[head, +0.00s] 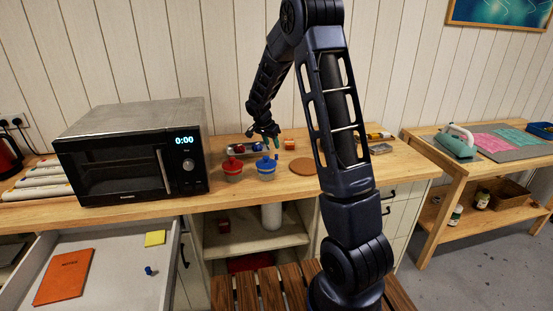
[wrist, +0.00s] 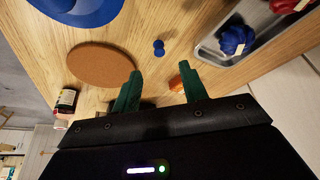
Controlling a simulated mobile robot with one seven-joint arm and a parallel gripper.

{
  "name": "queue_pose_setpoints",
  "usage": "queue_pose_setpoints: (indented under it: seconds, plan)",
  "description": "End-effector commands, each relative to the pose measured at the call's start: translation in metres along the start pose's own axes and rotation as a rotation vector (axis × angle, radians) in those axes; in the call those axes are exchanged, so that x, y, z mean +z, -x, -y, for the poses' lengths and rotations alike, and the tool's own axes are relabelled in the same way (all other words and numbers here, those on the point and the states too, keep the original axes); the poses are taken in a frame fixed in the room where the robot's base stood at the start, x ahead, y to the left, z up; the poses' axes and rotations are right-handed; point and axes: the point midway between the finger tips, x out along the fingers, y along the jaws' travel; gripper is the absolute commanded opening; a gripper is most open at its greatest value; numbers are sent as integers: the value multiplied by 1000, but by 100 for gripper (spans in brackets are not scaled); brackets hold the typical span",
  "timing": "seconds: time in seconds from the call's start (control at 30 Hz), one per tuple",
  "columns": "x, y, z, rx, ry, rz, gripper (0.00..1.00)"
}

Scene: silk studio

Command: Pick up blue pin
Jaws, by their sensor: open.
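A small blue pin (wrist: 158,47) stands on the wooden counter in the wrist view, between the cork disc and the metal tray. My gripper (wrist: 160,68) is open and empty, with its green fingers apart. In that view the pin shows just beyond the gap between the fingertips. In the head view my gripper (head: 267,140) is above the counter, behind the blue pot. Another small blue pin-like piece (head: 149,271) lies in the open drawer at the lower left.
A metal tray (wrist: 211,53) holds blue and red pieces. A blue pot (head: 266,173), a red pot (head: 232,173) and a cork disc (head: 301,165) stand near the counter's front. A small orange block (head: 290,144) is close to my gripper. A microwave (head: 130,150) stands left.

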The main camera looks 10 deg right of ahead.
Motion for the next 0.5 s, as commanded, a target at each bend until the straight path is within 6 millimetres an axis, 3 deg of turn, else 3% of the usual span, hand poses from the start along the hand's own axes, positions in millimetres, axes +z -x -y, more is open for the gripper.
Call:
queue_pose_setpoints:
  seconds: [0.2,0.5]
  plan:
    - [0,-32,-1,2,2,1,43]
    - [-1,-53,-1,1,0,1,43]
